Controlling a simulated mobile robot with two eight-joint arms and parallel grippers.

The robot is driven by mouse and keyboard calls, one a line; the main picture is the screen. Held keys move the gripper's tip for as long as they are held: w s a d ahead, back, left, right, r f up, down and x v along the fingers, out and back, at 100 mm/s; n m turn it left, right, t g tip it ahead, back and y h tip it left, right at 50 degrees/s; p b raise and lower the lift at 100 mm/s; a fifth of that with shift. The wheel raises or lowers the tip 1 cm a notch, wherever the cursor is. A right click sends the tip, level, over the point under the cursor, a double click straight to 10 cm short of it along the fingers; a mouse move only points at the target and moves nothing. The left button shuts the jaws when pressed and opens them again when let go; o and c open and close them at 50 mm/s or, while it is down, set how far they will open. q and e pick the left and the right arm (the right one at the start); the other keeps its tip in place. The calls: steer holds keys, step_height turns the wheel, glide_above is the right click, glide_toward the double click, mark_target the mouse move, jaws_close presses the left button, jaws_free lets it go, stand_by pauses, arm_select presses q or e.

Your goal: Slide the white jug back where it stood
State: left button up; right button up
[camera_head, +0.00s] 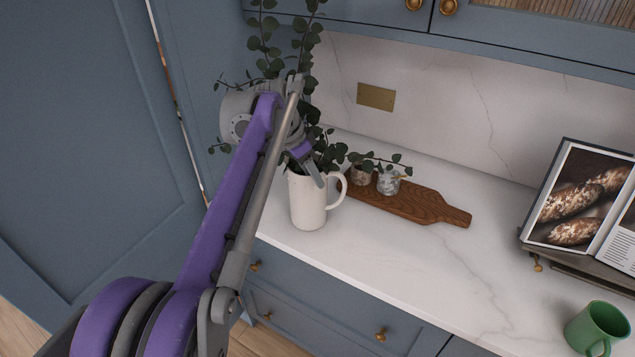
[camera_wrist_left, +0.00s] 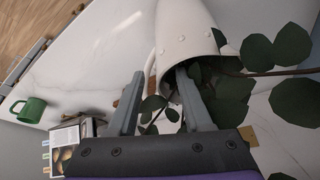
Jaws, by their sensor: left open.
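The white jug (camera_head: 308,205) stands upright near the left end of the marble counter, close to its front edge, with leafy green stems in it. Its handle (camera_head: 340,190) points right. My left gripper (camera_head: 315,180) is open at the jug's rim, among the leaves. In the left wrist view, the jug (camera_wrist_left: 185,28) fills the top middle. One finger of the gripper (camera_wrist_left: 160,78) overlaps the jug's dark mouth and the other lies outside, near the handle. I cannot tell whether either finger touches the jug. My right gripper is not in view.
A wooden board (camera_head: 425,205) with small pots (camera_head: 388,183) lies right of the jug. An open cookbook (camera_head: 575,195) on a stand and a green mug (camera_head: 597,328) are farther right. A tall blue panel (camera_head: 90,130) closes the left. The counter's front middle is clear.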

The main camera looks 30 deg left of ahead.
arm_select(q)
steer(key=v, duration=0.5)
steer(key=shift+r, duration=0.3)
steer(key=s+d+f+n, duration=0.2)
steer(key=s+d+f, duration=0.2)
steer(key=s+f, duration=0.3)
steer(key=s+d+f+n+t+y+p, duration=0.1)
steer(key=s+d+f, duration=0.3)
steer(key=s+f, duration=0.4)
steer(key=s+d+f+n+y, duration=0.1)
steer(key=s+d+f+n, duration=0.2)
steer(key=s, duration=0.8)
step_height(320, 180, down, 4)
steer(key=shift+d+f+p, duration=0.2)
steer(key=shift+d+p, duration=0.1)
steer(key=shift+d, duration=0.65)
